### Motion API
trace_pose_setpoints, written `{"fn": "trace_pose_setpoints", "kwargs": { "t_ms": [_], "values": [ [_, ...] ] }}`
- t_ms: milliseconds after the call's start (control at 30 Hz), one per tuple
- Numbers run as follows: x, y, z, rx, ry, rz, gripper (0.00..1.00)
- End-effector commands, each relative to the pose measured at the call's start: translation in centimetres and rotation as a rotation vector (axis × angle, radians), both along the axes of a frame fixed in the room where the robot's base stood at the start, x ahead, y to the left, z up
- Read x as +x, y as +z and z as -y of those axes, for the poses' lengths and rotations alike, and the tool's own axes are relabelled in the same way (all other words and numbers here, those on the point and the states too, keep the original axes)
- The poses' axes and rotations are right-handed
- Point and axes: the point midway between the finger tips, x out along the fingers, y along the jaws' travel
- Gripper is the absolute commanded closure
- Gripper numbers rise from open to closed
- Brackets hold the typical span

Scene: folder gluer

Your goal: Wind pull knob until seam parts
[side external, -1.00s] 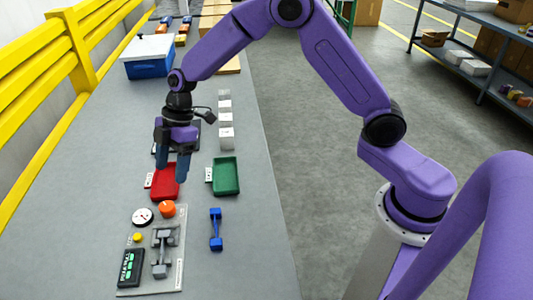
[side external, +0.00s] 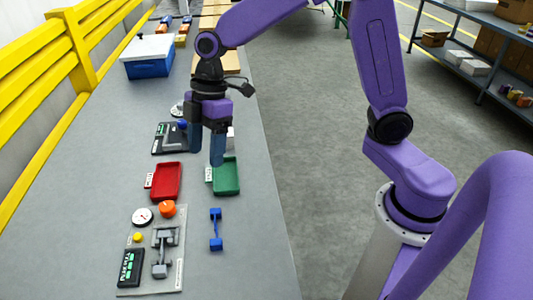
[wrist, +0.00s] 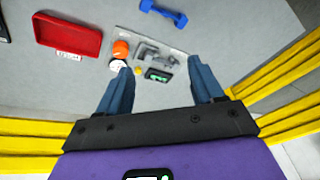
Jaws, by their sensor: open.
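An orange round knob (side external: 167,209) sits at the top of a grey plate (side external: 174,283) in the side view; it also shows in the wrist view (wrist: 121,49). The plate carries a grey metal fixture (side external: 163,250), a yellow button (side external: 138,237) and a black display with green marks (side external: 130,267). A white round dial (side external: 142,217) is beside the knob. My gripper (side external: 206,153) is open and empty, fingers down, above the bench and well behind the knob. I cannot make out a seam.
A red tray (side external: 166,181) and a green tray (side external: 228,176) lie between my gripper and the plate. A blue dumbbell-shaped piece (side external: 215,229) lies right of the plate. A black device (side external: 168,140) stands behind. A yellow rail (side external: 42,145) runs along the left.

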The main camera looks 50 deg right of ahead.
Motion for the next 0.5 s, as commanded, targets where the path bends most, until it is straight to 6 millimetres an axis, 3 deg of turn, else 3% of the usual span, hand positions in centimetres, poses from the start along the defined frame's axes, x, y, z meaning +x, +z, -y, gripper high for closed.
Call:
{"fn": "trace_pose_setpoints", "kwargs": {
  "t_ms": [500],
  "values": [
    [-8.5,0.8,2.6,-0.097,-0.098,-0.037,0.33]
  ]
}}
